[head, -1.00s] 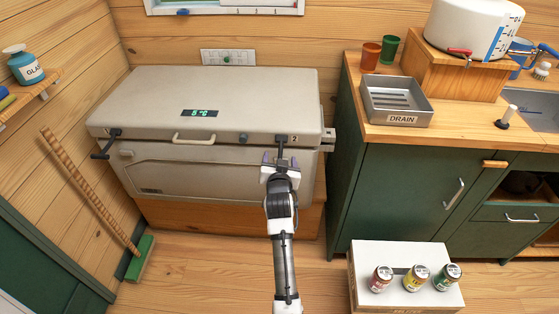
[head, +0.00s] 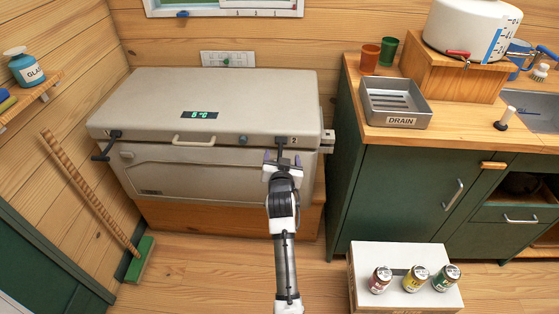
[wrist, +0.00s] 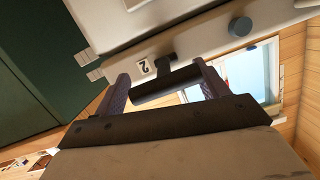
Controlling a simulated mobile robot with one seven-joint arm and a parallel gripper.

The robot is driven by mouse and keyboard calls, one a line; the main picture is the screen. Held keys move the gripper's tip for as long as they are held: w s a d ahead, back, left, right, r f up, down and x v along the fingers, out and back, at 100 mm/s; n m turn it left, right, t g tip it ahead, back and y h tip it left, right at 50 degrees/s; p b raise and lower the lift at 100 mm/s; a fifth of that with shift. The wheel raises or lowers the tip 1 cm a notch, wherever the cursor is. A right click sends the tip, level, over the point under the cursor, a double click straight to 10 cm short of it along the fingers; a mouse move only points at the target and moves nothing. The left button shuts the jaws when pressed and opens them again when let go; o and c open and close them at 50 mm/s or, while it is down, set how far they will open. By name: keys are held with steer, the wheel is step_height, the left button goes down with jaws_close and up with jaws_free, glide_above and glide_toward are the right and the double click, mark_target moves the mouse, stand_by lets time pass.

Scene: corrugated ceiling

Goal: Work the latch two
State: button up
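The cooler (head: 205,105) is a pale chest with a closed lid. Latch two (head: 281,144) is a dark T-shaped latch beside the label "2" at the right of its front. In the wrist view, the latch's dark crossbar (wrist: 165,86) lies between my fingers, its stem running up to the lid edge by the "2" label (wrist: 144,67). My gripper (head: 282,158) is at the crossbar, fingers spread wide near its two ends. The gripper (wrist: 162,87) looks open; whether a finger touches the bar I cannot tell. Latch one (head: 107,146), at the left, has its dark handle angled outward.
A green cabinet (head: 400,195) stands close on the right. A broom (head: 90,190) leans at the left. The floor before the cooler is clear.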

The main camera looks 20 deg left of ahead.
steer(key=shift+o, duration=1)
steer(key=shift+s+a+f, duration=0.1)
steer(key=shift+s, duration=0.5)
steer(key=b+v, duration=0.3)
steer(key=v, duration=1)
steer(key=shift+w+d, duration=0.2)
